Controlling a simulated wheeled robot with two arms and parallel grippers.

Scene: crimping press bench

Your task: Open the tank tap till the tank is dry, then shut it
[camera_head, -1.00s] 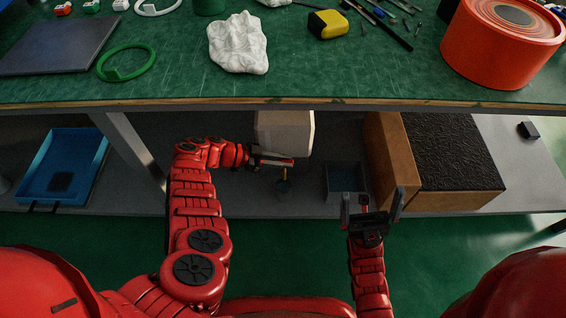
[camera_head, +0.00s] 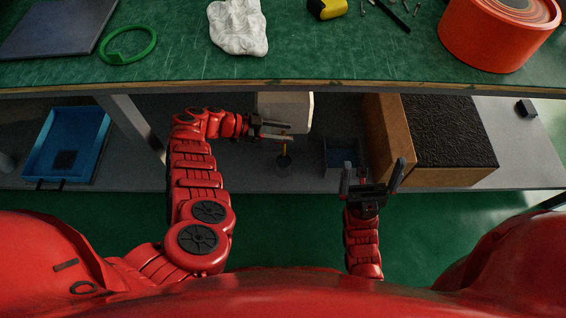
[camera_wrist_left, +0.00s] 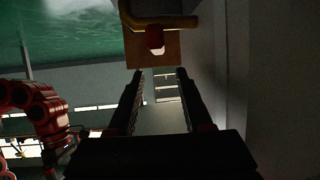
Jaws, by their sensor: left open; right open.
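The white tank (camera_head: 285,107) stands on the lower shelf, partly hidden by the bench top. A thin yellow tap or outlet part (camera_head: 284,148) shows below my left gripper (camera_head: 291,131), which is open at the tank's front. In the left wrist view, my open fingers (camera_wrist_left: 160,75) have nothing between them. A yellow pipe (camera_wrist_left: 158,21) and a pale, reddish-edged knob (camera_wrist_left: 155,40) show beyond the fingertips. Whether the tap is open, and the water level, I cannot tell. My right gripper (camera_head: 373,168) is open and empty at the shelf's front edge.
A small dark container (camera_head: 284,165) is under the outlet. A grey-blue open box (camera_head: 340,152) and a brown box with a black top (camera_head: 385,135) stand to the right. A blue tray (camera_head: 92,128) is at left. The bench top (camera_head: 180,62) overhangs the shelf.

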